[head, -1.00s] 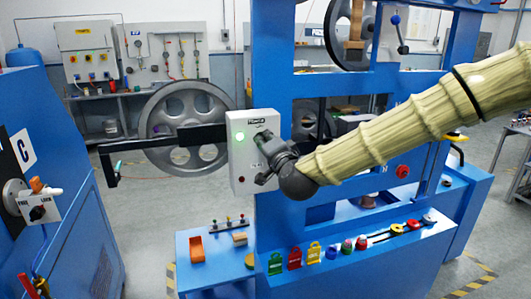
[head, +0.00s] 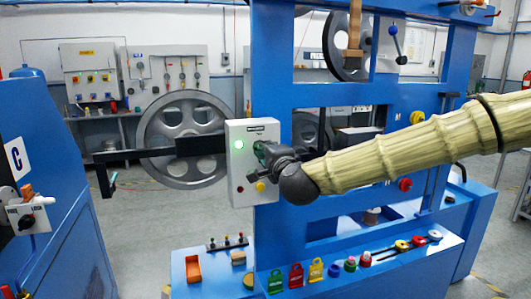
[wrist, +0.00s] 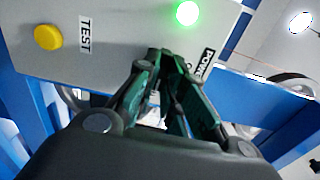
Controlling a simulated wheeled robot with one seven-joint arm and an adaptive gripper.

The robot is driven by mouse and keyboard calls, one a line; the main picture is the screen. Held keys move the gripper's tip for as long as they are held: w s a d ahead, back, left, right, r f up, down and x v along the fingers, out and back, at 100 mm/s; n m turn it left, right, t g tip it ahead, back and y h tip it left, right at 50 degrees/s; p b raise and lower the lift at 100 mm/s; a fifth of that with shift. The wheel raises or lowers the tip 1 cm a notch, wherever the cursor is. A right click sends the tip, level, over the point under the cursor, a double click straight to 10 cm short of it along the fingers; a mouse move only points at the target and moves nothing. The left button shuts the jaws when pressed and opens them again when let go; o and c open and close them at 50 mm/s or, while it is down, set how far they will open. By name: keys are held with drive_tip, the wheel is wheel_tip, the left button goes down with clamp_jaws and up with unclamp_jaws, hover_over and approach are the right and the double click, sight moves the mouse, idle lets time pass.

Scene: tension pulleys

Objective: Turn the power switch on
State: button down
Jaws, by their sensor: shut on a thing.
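A white control box (head: 240,170) is mounted on the blue frame, with a lit green lamp (head: 238,144) at its upper left. The lamp also glows in the wrist view (wrist: 187,13). My gripper (head: 264,152) reaches the box face from the right. In the wrist view, its green fingers (wrist: 160,62) close together at the box face beside the POWER label (wrist: 207,66). The power switch is largely hidden between the fingertips, and I cannot make out its position. A yellow button (wrist: 47,37) marked TEST is apart from the fingers.
A black bar (head: 150,154) sticks out left of the box, before a large grey pulley wheel (head: 182,120). Below, a blue ledge (head: 350,272) holds colored padlocks and tags. A blue cabinet (head: 75,190) stands at the left.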

drive_tip(key=shift+f, duration=0.1)
drive_tip(key=c, duration=1.5)
unclamp_jaws()
drive_tip(key=v, duration=1.2)
